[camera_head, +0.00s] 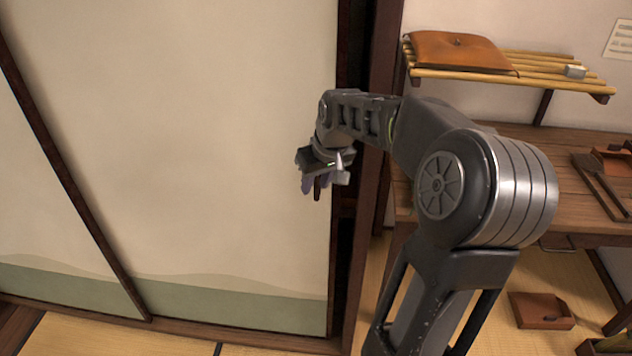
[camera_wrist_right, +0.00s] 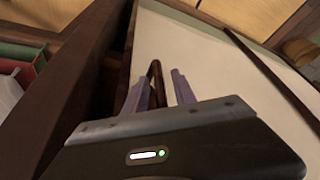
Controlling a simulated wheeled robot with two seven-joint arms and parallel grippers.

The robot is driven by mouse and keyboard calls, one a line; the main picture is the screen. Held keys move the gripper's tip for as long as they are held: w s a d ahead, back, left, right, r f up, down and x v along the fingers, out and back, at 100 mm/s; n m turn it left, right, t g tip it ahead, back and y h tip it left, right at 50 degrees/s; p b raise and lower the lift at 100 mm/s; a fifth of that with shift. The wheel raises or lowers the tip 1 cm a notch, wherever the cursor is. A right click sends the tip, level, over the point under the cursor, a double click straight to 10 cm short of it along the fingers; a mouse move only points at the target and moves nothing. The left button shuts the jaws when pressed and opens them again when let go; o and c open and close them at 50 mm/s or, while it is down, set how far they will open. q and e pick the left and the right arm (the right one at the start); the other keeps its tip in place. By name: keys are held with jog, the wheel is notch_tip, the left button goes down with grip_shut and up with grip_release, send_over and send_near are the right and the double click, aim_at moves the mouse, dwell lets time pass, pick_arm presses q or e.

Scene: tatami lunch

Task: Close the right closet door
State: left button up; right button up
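The right closet door (camera_head: 200,130) is a large cream panel with a green lower band in the head view. A narrow dark gap (camera_head: 344,240) shows between its right edge and the brown door post (camera_head: 380,70). My right gripper (camera_head: 316,190) is in front of the door near its right edge. In the right wrist view its two fingers (camera_wrist_right: 159,90) are apart, with a slim brown handle-like bar (camera_wrist_right: 155,75) between them. I cannot tell whether either finger touches the bar. The door panel (camera_wrist_right: 200,50) also shows there. My left gripper is not in view.
Right of the post are a slatted shelf (camera_head: 490,80) with a brown leather case (camera_head: 458,52) and a wooden desk (camera_head: 540,150). A brown box (camera_head: 541,310) lies on the tatami floor. Another closet panel (camera_head: 45,210) is at the left.

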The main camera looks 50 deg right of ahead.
jog(key=v, duration=0.8)
jog(key=shift+w, duration=0.1)
